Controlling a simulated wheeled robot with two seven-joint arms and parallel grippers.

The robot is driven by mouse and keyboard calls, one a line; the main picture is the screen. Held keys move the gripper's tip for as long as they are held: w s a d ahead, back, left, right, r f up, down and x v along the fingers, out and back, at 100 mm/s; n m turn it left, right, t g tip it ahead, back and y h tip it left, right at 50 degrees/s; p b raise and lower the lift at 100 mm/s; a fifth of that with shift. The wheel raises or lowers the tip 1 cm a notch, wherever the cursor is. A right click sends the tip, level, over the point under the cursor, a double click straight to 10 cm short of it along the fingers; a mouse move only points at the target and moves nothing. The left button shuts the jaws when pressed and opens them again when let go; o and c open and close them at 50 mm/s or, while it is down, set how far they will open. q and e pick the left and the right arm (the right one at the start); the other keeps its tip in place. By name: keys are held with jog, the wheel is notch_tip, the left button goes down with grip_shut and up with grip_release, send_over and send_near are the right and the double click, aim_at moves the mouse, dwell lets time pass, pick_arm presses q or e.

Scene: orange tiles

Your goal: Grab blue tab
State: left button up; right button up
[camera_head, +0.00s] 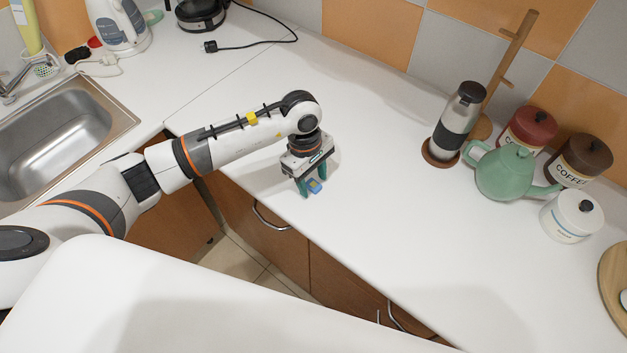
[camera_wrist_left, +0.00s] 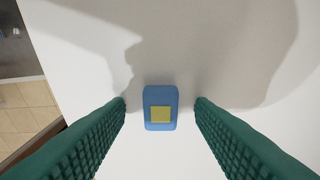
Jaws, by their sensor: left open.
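The blue tab (camera_head: 315,186) lies on the white counter near its front edge. It is a small blue block with a yellow square on top. In the left wrist view the blue tab (camera_wrist_left: 160,96) is upright in the picture, between the fingertips. My left gripper (camera_head: 312,187) points down over it with its green fingers apart. In the left wrist view the left gripper (camera_wrist_left: 160,108) is open, with a gap on each side of the tab. My right gripper is not in view.
The counter (camera_head: 400,200) is clear around the tab. A green teapot (camera_head: 507,172), a tumbler (camera_head: 459,122), canisters and a wooden stand (camera_head: 509,65) stand to the right. A sink (camera_head: 55,135) is at left. A drawer handle (camera_head: 268,217) sits below the edge.

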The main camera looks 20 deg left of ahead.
pick_arm(q)
jog(key=c, duration=1.1)
jog(key=shift+o, duration=0.2)
